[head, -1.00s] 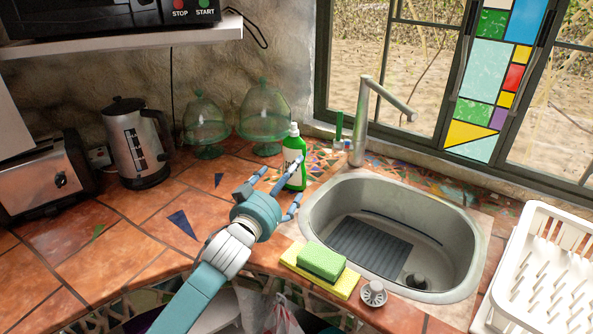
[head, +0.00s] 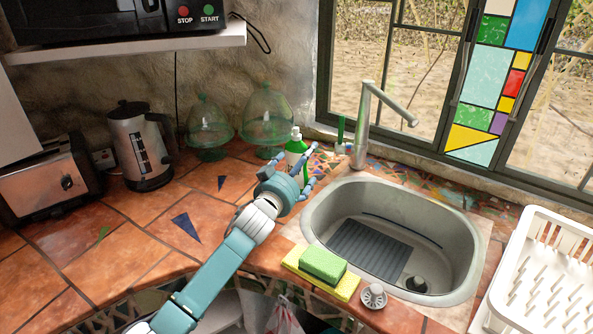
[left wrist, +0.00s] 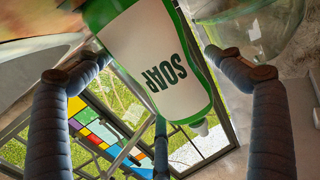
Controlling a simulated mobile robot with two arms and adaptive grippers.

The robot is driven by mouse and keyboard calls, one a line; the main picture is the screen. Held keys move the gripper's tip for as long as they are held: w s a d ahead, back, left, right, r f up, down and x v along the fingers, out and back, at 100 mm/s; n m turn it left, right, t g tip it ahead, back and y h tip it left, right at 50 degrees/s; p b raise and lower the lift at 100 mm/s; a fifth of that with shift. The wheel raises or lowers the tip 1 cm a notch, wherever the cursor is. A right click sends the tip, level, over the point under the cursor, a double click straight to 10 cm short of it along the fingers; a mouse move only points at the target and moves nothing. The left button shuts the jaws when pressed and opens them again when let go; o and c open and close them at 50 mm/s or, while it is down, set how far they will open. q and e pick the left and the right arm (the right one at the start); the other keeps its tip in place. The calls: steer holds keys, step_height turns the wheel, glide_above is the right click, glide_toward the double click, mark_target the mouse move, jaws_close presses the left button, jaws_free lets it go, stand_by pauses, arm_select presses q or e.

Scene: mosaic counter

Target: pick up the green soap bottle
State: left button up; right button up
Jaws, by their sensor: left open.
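The green soap bottle (head: 297,147) with a white cap stands upright on the tiled counter, left of the sink. In the left wrist view the bottle (left wrist: 168,62) is large and close, upside down, its white SOAP label facing the camera. My left gripper (head: 291,176) is open at the bottle, hiding its lower part in the head view. In the left wrist view its fingers are spread, with the bottle between them; I cannot tell whether any finger touches it. My right gripper is not in view.
Two green glass domes (head: 267,117) stand behind and left of the bottle. The sink (head: 320,215) and faucet (head: 362,125) are to its right. A sponge (head: 323,264) lies at the front. A kettle (head: 138,145) and toaster (head: 48,180) stand at left.

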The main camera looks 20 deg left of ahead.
arm_select(q)
steer(key=c, duration=1.3)
steer(key=shift+r, duration=0.2)
